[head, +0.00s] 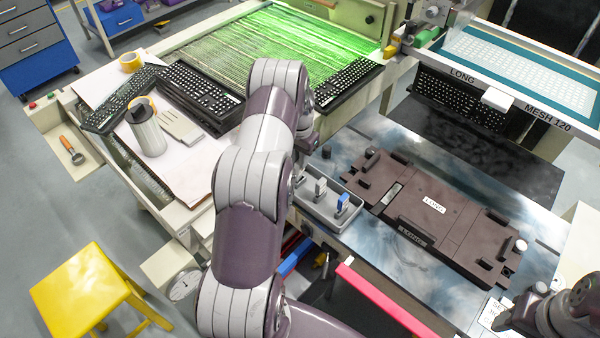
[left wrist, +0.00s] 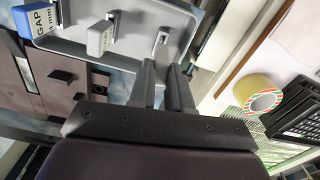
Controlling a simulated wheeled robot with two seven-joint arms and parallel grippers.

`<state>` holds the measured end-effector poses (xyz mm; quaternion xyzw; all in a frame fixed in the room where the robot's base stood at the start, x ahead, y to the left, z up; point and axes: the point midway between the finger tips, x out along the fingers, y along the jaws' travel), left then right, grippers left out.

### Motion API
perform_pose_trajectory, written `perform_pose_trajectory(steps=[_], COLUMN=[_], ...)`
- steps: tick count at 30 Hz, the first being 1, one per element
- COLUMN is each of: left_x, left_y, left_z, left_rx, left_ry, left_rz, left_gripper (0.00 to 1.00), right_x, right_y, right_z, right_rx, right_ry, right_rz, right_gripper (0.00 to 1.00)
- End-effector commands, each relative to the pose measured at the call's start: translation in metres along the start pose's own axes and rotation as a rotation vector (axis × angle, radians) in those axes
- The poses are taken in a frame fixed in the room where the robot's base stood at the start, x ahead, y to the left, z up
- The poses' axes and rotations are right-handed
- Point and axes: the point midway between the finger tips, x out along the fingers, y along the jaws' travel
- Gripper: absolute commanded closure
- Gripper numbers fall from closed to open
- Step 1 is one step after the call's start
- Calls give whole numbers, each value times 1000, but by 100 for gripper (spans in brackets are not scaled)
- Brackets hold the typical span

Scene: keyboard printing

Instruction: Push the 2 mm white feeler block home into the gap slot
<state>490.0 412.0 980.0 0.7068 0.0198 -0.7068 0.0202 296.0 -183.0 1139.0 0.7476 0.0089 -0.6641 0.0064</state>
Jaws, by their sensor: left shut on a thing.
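In the left wrist view, my left gripper (left wrist: 165,75) is shut on a thin pale block, which I take to be the white feeler block (left wrist: 161,42), at the tray's end. Its label is not readable. In the head view, my left arm largely hides this gripper (head: 304,150). A grey-white block (left wrist: 100,38) and a blue block marked GAP 4 mm (left wrist: 41,22) stand in the same grey tray (head: 318,210). The dark brown fixture (head: 455,225) lies right of the tray; I cannot tell which recess is the gap slot. Dark parts of my right arm show at bottom right, its fingers unclear.
A yellow tape roll (left wrist: 263,100) shows in the wrist view. A yellow stool (head: 80,282) stands front left. The steel table (head: 385,135) has bare room behind the fixture.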

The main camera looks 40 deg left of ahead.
Motion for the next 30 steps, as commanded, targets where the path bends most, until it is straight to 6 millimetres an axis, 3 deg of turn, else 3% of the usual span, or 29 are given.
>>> perform_pose_trajectory(steps=[11, 22, 30], left_x=[-6, -46, -45], left_y=[0, 0, 0], left_z=[0, 0, 0], left_rx=[0, 0, 0], left_ry=[0, 0, 0], left_rz=[0, 0, 0], left_gripper=[100, 100, 100], right_x=[-4, -30, -28], right_y=[0, 0, 0], right_z=[0, -4, -3], right_rx=[0, 0, 0], right_ry=[0, 0, 0], right_rz=[0, 0, 0], right_gripper=[48, 48, 48])
